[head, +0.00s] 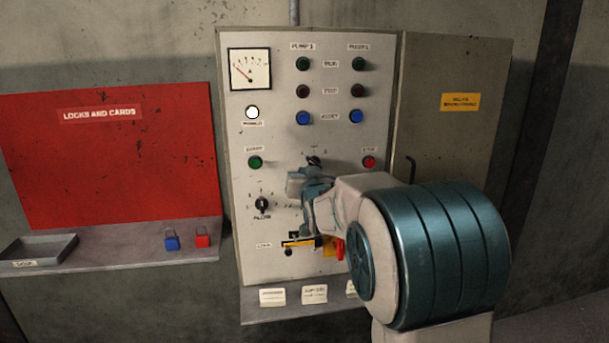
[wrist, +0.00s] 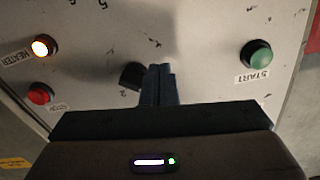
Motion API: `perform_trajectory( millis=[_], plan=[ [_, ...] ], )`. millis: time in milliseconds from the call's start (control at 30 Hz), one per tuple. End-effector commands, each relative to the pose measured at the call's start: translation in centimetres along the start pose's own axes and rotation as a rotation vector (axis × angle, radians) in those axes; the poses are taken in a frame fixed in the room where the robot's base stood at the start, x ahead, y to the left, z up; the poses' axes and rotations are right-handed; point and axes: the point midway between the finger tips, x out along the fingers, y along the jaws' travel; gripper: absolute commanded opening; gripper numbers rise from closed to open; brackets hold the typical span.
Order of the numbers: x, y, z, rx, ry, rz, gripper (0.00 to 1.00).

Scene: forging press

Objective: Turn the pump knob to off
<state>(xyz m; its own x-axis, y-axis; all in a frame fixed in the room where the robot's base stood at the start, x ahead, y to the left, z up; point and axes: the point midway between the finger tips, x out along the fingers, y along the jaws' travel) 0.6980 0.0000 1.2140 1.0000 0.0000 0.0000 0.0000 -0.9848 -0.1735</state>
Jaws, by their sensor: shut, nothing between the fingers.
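A black knob (head: 314,161) sits mid-panel between the green start button and the red stop button. My gripper (head: 312,172) is in front of it and hides its lower part. In the wrist view the knob (wrist: 133,76) shows just left of my fingertips (wrist: 160,68), which are shut together with nothing between them. A small "2" is by the knob; its other marks are hidden. Contact cannot be told.
The start button (wrist: 257,54), stop button (wrist: 40,93) and a lit heater lamp (wrist: 43,46) are around the knob. A yellow-and-black handle (head: 300,243) is below my gripper. A red board (head: 110,170) and a shelf with padlocks (head: 130,247) are left.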

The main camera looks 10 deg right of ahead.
Motion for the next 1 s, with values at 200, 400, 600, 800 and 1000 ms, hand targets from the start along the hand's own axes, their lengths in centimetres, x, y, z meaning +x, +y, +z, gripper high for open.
perform_trajectory(
  millis=[200, 400, 600, 800, 1000],
  plan=[
    [0.0, 0.0, -0.1, 0.000, 0.000, 0.000, 0.00],
    [0.0, 0.2, -0.4, 0.000, 0.001, -0.001, 0.00],
    [0.0, 0.3, -0.7, -0.001, 0.001, -0.001, 0.00],
    [0.0, 0.5, -1.0, 0.000, 0.000, 0.000, 0.00],
    [0.0, 0.6, -1.3, 0.001, 0.001, 0.000, 0.00]
  ],
)
